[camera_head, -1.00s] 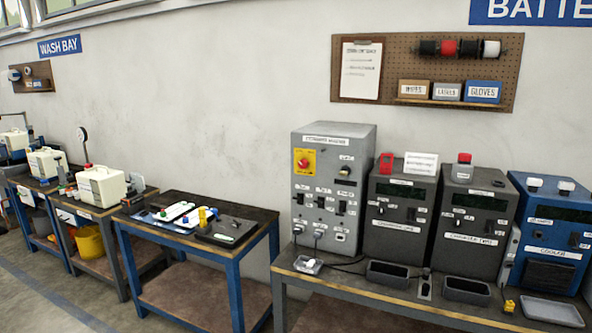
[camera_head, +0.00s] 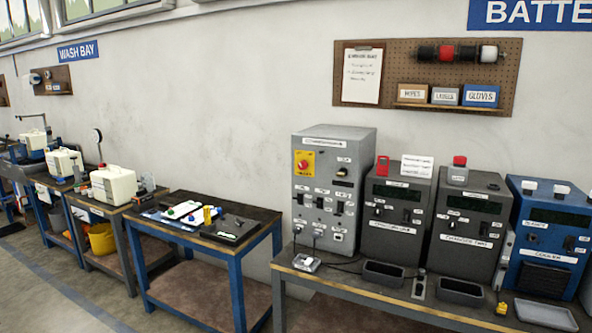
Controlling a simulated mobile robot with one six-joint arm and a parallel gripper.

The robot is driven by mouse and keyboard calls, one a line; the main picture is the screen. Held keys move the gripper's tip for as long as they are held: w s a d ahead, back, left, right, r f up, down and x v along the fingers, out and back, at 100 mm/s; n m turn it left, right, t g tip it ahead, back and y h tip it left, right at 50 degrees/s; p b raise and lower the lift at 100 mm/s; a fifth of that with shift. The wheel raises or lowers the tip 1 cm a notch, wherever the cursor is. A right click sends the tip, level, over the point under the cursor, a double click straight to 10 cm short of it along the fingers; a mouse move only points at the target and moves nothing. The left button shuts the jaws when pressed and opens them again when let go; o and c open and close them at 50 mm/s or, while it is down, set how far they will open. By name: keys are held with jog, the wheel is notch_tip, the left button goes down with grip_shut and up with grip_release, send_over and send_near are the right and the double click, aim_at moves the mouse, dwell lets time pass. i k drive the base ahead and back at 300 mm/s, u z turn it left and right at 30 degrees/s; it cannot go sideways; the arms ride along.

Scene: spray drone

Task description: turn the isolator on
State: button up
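A grey cabinet (camera_head: 322,190) stands at the left end of the right-hand bench. A red knob on a yellow plate (camera_head: 304,163) sits at its upper left and looks like an isolator; its on or off position is too small to read. A black switch or knob (camera_head: 342,173) sits at the cabinet's upper right, with several small switches and labels below. My gripper is not in view.
Two dark charger units (camera_head: 395,212) and a blue cooler unit (camera_head: 548,235) stand right of the cabinet. Black trays (camera_head: 382,275) and a small grey box with a cable (camera_head: 306,262) lie on the bench front. A blue-framed table (camera_head: 228,250) stands left, with floor (camera_head: 50,290) clear before it.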

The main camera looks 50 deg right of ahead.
aim_at(302, 165)
jog(key=z, duration=0.1)
jog(key=i, duration=0.95)
jog(key=u, duration=0.05)
